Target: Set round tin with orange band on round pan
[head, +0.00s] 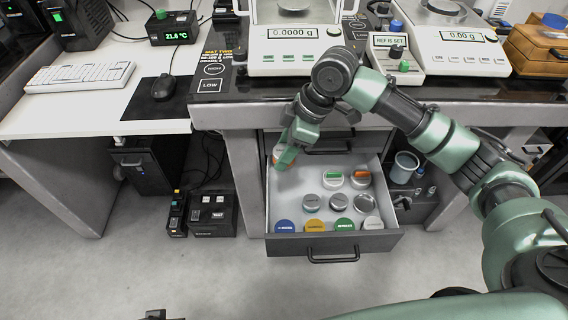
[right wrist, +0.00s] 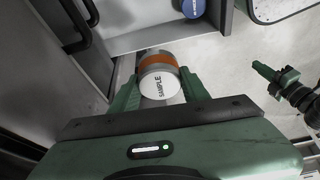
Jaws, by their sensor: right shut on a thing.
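My right gripper (head: 284,158) is shut on the round tin with an orange band (right wrist: 157,63), over the left back part of the open drawer. In the right wrist view the tin sits between the green fingertips (right wrist: 160,92), its white face marked SAMPLE toward the camera. In the head view the fingers hide most of it. A round pan (head: 443,7) tops the right balance, reading 0.00 g. Another pan (head: 293,5) is inside the left balance, reading 0.0000 g. Part of my left gripper (right wrist: 275,75) seems to show in the right wrist view; its jaw state is unclear.
The open drawer (head: 340,243) holds several tins, including another orange-banded one (head: 360,178) and a green-banded one (head: 332,178). A small REF IS SET box (head: 397,54) stands between the balances. The dark bench edge lies above the drawer. A wooden box (head: 540,45) stands far right.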

